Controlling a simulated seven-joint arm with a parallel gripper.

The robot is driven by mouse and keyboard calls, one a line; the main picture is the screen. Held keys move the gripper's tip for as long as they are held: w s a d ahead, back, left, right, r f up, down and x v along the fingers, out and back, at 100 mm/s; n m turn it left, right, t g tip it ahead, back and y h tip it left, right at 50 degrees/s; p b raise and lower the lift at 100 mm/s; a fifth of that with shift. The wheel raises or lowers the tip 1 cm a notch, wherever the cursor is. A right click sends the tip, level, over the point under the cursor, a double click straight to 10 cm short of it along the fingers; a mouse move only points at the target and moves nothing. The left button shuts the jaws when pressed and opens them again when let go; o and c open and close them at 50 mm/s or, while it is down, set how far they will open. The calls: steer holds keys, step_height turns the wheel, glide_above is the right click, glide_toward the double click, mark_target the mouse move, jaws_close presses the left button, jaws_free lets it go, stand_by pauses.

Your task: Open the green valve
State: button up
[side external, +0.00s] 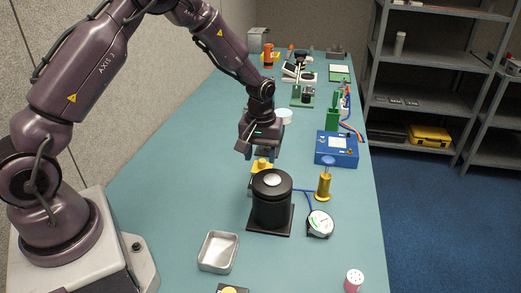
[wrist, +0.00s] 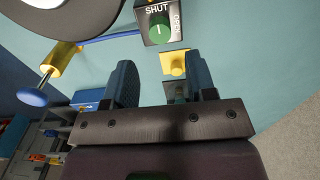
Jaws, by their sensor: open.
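The green valve is a round green knob (wrist: 160,28) on a small block at the top of the wrist view. The block is marked SHUT above the knob and OPEN at its right. The knob's pale mark points towards SHUT. My gripper (wrist: 161,62) is open, with its two fingers apart and the knob beyond their tips in the picture. A yellow part (wrist: 174,63) shows between the fingers. In the side view my gripper (side external: 262,154) hangs above the yellow part (side external: 262,166), behind the black cylinder. I cannot make out the green knob there.
The black cylinder (side external: 271,205) stands close by on a square base. A brass pump (side external: 324,184) with a blue knob, a gauge (side external: 320,224) and a blue box (side external: 337,150) are to its right. A metal tray (side external: 218,252) lies in front. The bench's left side is clear.

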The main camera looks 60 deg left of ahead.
steer(key=shift+f, duration=3.2)
steer(key=c, duration=0.7)
